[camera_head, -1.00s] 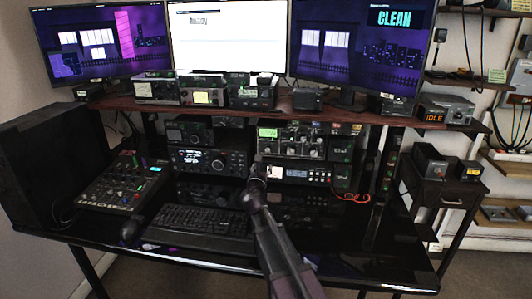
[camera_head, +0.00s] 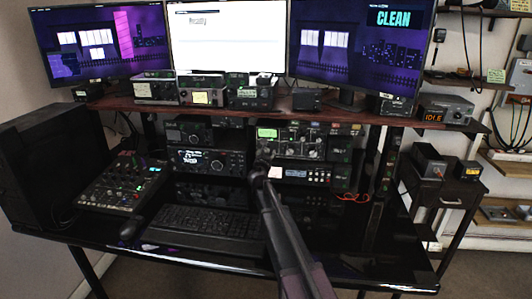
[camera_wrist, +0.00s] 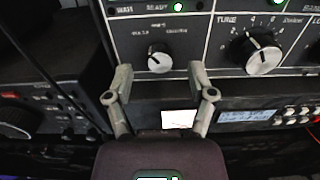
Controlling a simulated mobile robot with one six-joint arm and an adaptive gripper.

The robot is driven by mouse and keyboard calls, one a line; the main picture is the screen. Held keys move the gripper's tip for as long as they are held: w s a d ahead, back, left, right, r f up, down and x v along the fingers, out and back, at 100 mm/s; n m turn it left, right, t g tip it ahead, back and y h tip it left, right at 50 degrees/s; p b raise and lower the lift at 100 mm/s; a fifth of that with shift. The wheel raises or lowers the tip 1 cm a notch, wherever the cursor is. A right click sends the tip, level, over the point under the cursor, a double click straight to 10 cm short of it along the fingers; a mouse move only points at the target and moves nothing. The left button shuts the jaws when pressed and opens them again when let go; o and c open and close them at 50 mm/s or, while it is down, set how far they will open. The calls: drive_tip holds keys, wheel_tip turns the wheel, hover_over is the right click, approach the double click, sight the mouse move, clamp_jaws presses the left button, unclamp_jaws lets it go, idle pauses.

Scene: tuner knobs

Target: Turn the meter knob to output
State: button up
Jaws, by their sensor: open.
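In the wrist view a small dark knob with a pale lower edge (camera_wrist: 159,59) sits on the tuner's grey front panel (camera_wrist: 200,18). The small lettering above this knob is too blurred to read surely; its pointer seems to lean up and left. My gripper (camera_wrist: 160,69) is open, its two fingertips on either side of and just below the knob, with nothing between them. I cannot tell whether they touch the panel.
A larger knob marked TUNE (camera_wrist: 257,53) is right of the small knob. Below is a unit with a lit display (camera_wrist: 245,116) and a white note (camera_wrist: 178,119). A keyboard (camera_head: 208,220) and a mixer (camera_head: 122,185) lie on the black desk.

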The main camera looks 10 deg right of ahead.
drive_tip(key=shift+w+d, duration=0.25)
drive_tip(key=shift+w, duration=0.45)
clamp_jaws()
